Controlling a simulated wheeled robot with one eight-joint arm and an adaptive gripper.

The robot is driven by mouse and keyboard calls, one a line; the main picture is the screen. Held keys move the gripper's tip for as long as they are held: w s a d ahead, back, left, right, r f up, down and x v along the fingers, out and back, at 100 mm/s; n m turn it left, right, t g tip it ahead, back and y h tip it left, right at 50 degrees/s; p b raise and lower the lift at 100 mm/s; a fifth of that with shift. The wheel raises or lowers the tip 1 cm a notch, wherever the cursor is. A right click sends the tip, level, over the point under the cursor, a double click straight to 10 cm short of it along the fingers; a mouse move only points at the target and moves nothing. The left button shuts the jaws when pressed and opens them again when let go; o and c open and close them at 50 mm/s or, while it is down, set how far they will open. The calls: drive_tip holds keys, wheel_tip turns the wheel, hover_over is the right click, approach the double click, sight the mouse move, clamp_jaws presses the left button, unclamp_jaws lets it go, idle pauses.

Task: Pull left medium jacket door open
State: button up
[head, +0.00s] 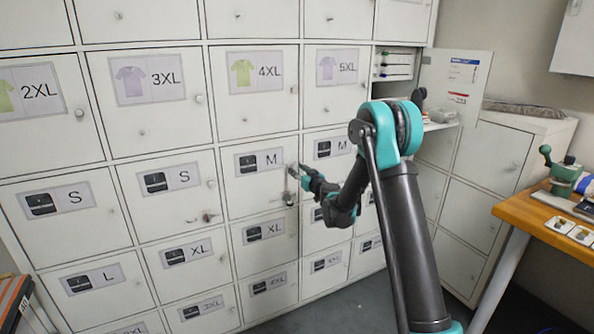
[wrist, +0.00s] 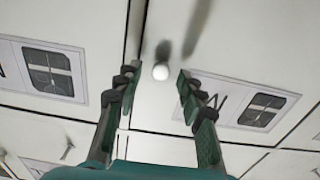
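The left medium jacket door (head: 250,188) is a white locker door marked M, in the middle of the head view, and it looks closed. Its small round white knob (wrist: 160,71) shows in the wrist view, near the door's edge seam. My gripper (head: 296,172) is at the right edge of this door and hides the knob in the head view. In the wrist view my gripper (wrist: 158,80) is open, with the knob between the two fingertips. Gaps show on both sides of the knob, so the fingers are not closed on it.
A second M door (head: 325,148) adjoins on the right, partly behind my arm. A dark item, perhaps keys (head: 290,199), hangs at the left M door's lower right. An open locker door (head: 455,85) stands at upper right. A wooden table (head: 530,213) is at far right.

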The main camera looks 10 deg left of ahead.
drive_tip(key=shift+w+a, duration=0.25)
drive_tip(key=shift+w, duration=0.05)
drive_tip(key=shift+c, duration=0.2)
clamp_jaws()
